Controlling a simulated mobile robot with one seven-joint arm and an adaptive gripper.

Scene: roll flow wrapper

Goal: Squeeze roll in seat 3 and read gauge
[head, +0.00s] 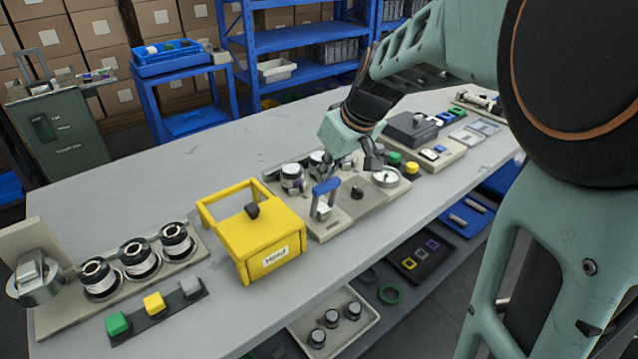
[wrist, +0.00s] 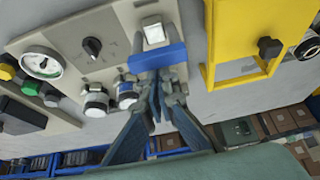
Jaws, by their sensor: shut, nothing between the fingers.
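The tester panel (head: 335,222) stands mid-table with a blue-handled lever (head: 325,190), a dark knob (head: 357,192) and a round white gauge (head: 387,177). The gauge also shows in the wrist view (wrist: 40,63), but its needle is too small to read surely. White-and-dark rolls (head: 293,178) sit in the panel's back row; two show in the wrist view, a left one (wrist: 96,102) and a right one (wrist: 127,95). My gripper (wrist: 158,88) is shut and empty, over that row beside the blue handle (wrist: 157,55). It may hide another roll. Seat numbers cannot be read.
A yellow box marked "Hold" (head: 272,246) stands left of the panel. Farther left, a plate holds three black-and-white rolls (head: 138,257). Green and yellow buttons (head: 403,163) and a dark grey box (head: 412,128) lie to the right. The table's back left is clear.

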